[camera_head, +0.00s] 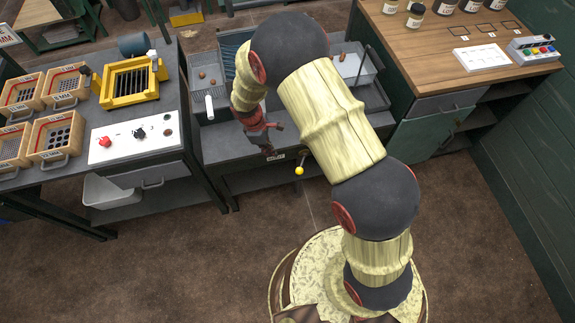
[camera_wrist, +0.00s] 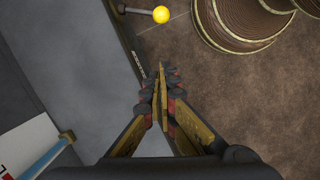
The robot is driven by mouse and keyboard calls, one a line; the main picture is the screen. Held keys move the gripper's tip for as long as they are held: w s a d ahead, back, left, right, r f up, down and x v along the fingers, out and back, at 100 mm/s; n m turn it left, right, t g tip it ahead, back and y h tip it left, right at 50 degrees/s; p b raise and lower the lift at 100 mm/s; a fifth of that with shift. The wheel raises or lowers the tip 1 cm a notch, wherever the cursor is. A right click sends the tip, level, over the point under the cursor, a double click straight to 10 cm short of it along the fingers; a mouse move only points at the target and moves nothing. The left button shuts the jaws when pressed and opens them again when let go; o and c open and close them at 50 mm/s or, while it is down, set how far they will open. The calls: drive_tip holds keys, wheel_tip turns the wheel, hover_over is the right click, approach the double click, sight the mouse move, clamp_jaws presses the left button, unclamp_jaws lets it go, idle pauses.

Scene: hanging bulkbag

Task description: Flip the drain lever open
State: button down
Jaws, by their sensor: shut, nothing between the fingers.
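The drain lever shows in the head view as a short rod with a yellow ball knob (camera_head: 299,170), sticking out from the front edge of the grey sink bench. In the wrist view the yellow knob (camera_wrist: 161,14) is at the top, on a dark rod that comes from the bench side. My gripper (camera_head: 270,151) is at the bench's front edge, left of the knob in the head view. In the wrist view my gripper (camera_wrist: 161,72) has its fingertips together and empty, apart from the knob. The drain itself is not visible.
The grey bench (camera_head: 215,145) has basins behind my arm. A white control panel (camera_head: 138,140) and a yellow sieve frame (camera_head: 130,82) are on the left bench. A wooden table (camera_head: 440,40) stands at the right. The brown floor (camera_head: 150,260) in front is clear.

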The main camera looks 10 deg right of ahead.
drive_tip(key=s+d+f+b, duration=0.2)
drive_tip(key=d+f+b, duration=0.3)
drive_tip(key=f, duration=0.5)
drive_tip(key=shift+d+f, duration=0.25)
drive_tip(key=shift+d, duration=0.2)
drive_tip(key=shift+s, duration=0.2)
